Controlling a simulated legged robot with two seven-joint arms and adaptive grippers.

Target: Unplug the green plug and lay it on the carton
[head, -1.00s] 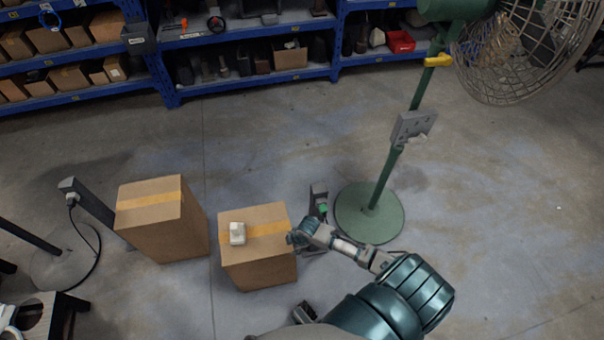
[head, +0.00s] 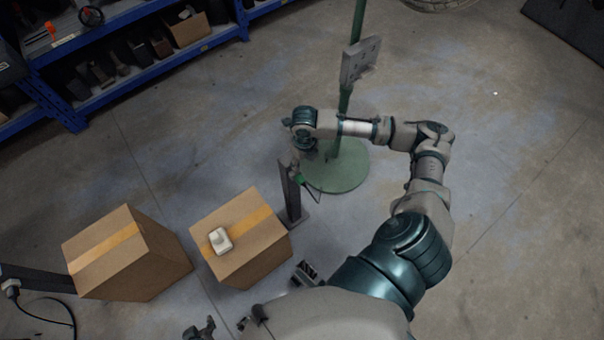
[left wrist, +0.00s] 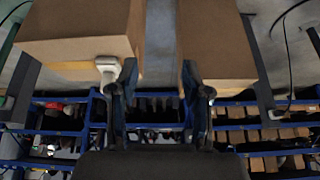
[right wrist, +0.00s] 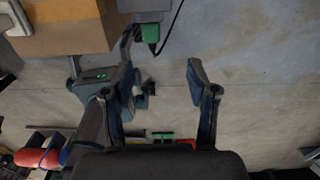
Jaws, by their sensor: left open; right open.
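The green plug (head: 300,179) sits at a dark upright post (head: 291,192), to the right of a carton (head: 262,252). In the right wrist view the green plug (right wrist: 150,33) is against a grey block, with a black cable running from it. My right gripper (right wrist: 159,68) is open, and the plug lies beyond its fingertips, apart from them. The right hand (head: 303,142) shows above the plug in the head view; its fingers are unclear there. My left gripper (left wrist: 150,82) is open and empty, facing the cartons; part of it shows at the bottom of the head view (head: 201,328).
A white plug-like block (head: 220,241) lies on the carton's tape. A second carton (head: 120,255) stands to its left. The green fan stand's base (head: 338,172) is behind the post, with a grey panel (head: 360,60) on its pole. Blue shelves (head: 150,50) stand at the back left.

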